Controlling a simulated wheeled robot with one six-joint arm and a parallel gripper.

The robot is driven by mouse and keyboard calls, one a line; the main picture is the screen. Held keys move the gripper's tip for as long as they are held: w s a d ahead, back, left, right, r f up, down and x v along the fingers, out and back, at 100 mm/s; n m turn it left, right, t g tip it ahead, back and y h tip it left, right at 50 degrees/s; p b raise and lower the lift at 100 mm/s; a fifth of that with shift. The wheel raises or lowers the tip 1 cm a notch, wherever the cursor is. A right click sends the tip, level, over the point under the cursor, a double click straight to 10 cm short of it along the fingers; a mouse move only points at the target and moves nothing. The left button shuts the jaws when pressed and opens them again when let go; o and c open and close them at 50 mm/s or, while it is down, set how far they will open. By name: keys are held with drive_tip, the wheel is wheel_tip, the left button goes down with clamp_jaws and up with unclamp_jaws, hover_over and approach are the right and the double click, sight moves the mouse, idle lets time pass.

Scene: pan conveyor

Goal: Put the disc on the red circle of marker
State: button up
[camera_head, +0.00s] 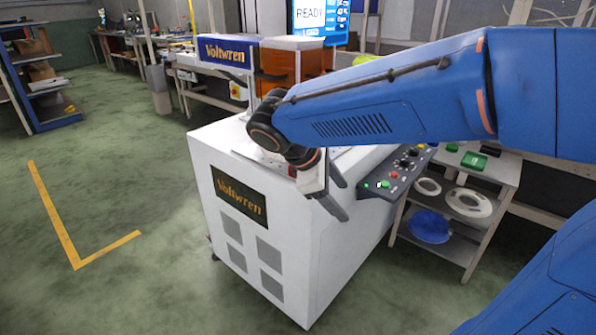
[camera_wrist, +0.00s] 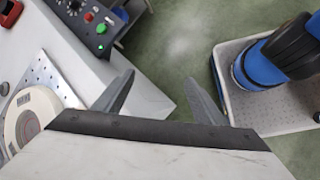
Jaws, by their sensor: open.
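In the wrist view a round cream-coloured piece (camera_wrist: 33,118) with a dull red centre sits on the perforated metal plate at the left. I cannot tell whether it is the disc, the marker, or one on the other. My gripper (camera_wrist: 160,77) is open and empty, its fingers apart over the cabinet's edge and the floor. The round piece lies to the left of the fingers. In the head view my gripper (camera_head: 340,196) hangs at the near edge of the white Voltwren cabinet (camera_head: 310,250). My arm hides most of the cabinet's top there.
A control panel (camera_head: 397,174) with coloured buttons juts from the cabinet's right side. A shelf unit (camera_head: 508,172) beside it holds pale rings (camera_head: 468,202) and a blue round piece (camera_head: 429,227). Green floor with a yellow line (camera_head: 55,222) lies open at the left.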

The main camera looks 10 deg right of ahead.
drive_tip(key=w+a+r+n+t+h, duration=0.25)
drive_tip(key=w+a+n, duration=0.25)
drive_tip(key=a, duration=0.6)
drive_tip(key=w+a+r+n+t+h, duration=0.1)
drive_tip(key=w+a+n+t+h, duration=0.3)
drive_tip(key=a, duration=0.8)
drive_tip(key=shift+n+g, duration=0.4)
drive_tip(key=shift+g, duration=0.35)
drive_tip(key=x, duration=1.7)
drive_tip(key=shift+d+r, duration=0.1)
drive_tip(key=shift+r, duration=0.1)
drive_tip(key=shift+w+d+f, duration=0.15)
drive_tip(key=shift+d, duration=0.2)
drive_tip(key=shift+c, duration=0.3)
drive_tip(key=c, duration=1.2)
